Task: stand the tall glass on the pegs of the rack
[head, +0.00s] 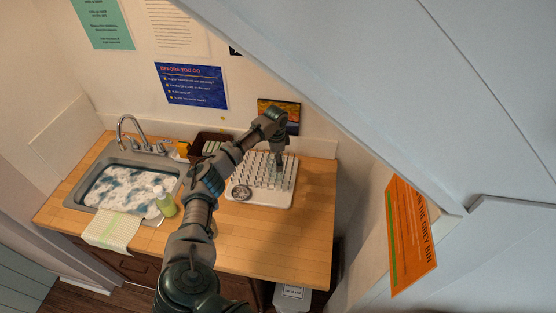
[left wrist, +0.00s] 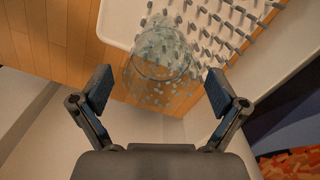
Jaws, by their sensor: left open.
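The rack is a white board (head: 265,202) with rows of upright grey pegs, on the right part of the counter. Its white edge also shows in the left wrist view (left wrist: 120,22). The tall glass (left wrist: 160,72) is clear and shows pegs and rack through it. In the left wrist view it lies ahead of and between the spread fingers of my left gripper (left wrist: 160,90), with gaps on both sides. My left gripper (head: 279,160) is open over the back right of the rack. In the head view I cannot make out the glass. My right gripper is not in view.
A round grey item (head: 240,193) sits at the rack's front left. A dark bin (head: 210,143) and a framed picture (head: 279,116) stand behind. The foamy sink (head: 169,200), green bottle (head: 165,204) and striped cloth (head: 108,232) are left. The front right counter (head: 290,235) is clear.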

